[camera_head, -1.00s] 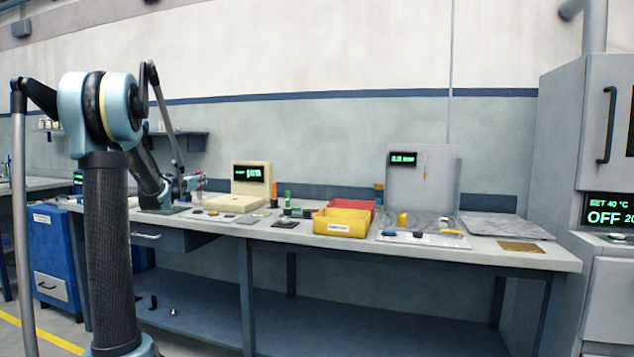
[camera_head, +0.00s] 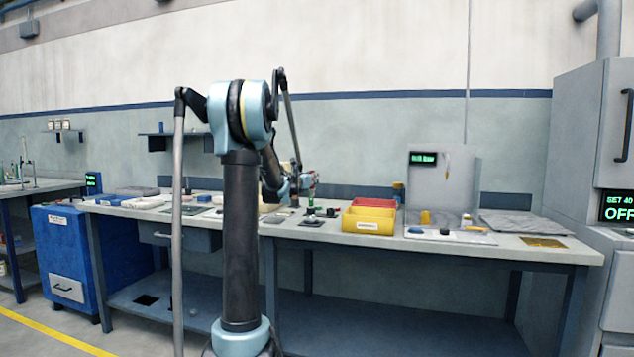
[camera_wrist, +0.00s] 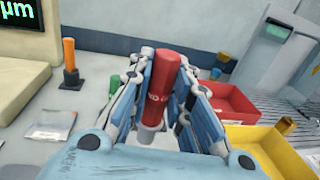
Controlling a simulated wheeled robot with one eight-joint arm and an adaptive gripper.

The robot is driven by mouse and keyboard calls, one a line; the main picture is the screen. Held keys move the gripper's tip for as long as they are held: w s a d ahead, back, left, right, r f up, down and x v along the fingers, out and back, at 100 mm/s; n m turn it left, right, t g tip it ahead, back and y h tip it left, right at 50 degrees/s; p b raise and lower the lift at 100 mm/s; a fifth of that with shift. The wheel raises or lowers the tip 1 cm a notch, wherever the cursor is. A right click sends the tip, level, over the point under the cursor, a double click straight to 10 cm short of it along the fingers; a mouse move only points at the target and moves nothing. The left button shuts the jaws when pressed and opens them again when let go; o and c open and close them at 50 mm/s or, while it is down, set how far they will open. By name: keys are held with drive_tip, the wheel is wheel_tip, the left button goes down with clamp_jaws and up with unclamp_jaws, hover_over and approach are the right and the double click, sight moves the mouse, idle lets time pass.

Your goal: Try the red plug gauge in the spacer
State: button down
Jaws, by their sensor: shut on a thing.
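The red plug gauge (camera_wrist: 161,80) is a red cylinder with small pale lettering and a grey lower part. In the wrist view it stands between the blue-padded fingers of my gripper (camera_wrist: 166,62), which is shut on it. In the head view my gripper (camera_head: 306,180) is small, over the middle of the bench; the red gauge is hard to make out there. I cannot pick out the spacer for certain in either view.
An orange gauge (camera_wrist: 70,64) stands upright on a dark base, left in the wrist view. A red bin (camera_wrist: 232,104) and a yellow bin (camera_wrist: 270,150) are close on the right. A display unit (camera_wrist: 22,50) stands at the left. A grey plate (camera_wrist: 52,124) lies on the bench.

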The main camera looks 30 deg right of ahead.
sight(312, 188)
idle(0.5)
drive_tip(key=shift+f, duration=4.15)
drive_tip(key=shift+a+f, duration=0.1)
drive_tip(key=shift+f, duration=0.15)
drive_tip(key=shift+r, duration=0.1)
drive_tip(key=shift+r, duration=2.4)
